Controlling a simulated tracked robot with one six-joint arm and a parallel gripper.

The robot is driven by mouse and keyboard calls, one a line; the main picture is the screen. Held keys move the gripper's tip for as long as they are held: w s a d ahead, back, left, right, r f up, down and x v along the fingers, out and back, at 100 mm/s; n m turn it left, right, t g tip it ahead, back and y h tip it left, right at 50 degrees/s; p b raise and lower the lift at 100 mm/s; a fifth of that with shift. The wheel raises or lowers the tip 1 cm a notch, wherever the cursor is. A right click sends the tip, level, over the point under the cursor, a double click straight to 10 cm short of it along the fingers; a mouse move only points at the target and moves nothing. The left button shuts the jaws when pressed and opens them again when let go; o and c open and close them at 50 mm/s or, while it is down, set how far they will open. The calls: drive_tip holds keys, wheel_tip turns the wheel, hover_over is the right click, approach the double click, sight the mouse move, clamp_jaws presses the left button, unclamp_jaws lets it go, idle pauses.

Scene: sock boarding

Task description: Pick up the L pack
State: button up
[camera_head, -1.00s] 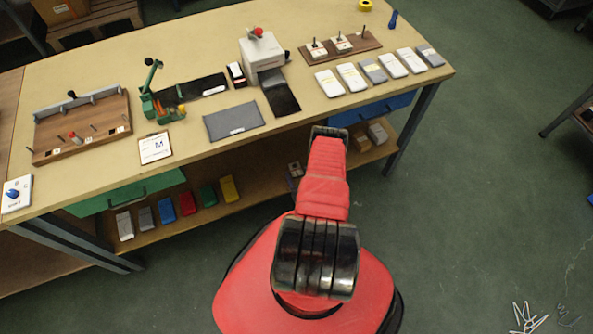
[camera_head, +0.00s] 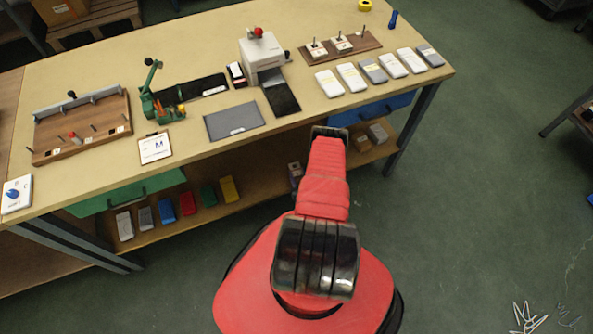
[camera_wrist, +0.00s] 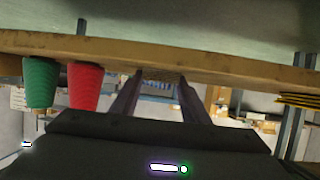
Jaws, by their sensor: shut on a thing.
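My gripper (camera_wrist: 160,78) shows in the wrist view as two dark fingers with a gap between them. A thin tan, speckled patch lies between the tips; I cannot tell whether it is the held thing or the board edge behind it. In the head view my red arm hides the gripper. Flat white and grey packs (camera_head: 351,76) lie in a row at the table's right end. Their letters are too small to read, so I cannot tell which is the L pack. Small boxes (camera_head: 377,133) stand on the lower shelf at the right. Another small box (camera_head: 295,169) shows left of my arm.
The wooden table (camera_head: 200,75) has a lower shelf (camera_head: 265,170) with coloured packs. A white machine (camera_head: 262,55), a grey mat (camera_head: 234,121) and a clipboard (camera_head: 155,147) sit on top. In the wrist view a green cone (camera_wrist: 40,82) and a red cone (camera_wrist: 85,86) adjoin the board.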

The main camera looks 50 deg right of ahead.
sight(298, 175)
drive_tip(key=shift+r, duration=0.15)
wheel_tip(298, 175, up, 10)
idle(0.8)
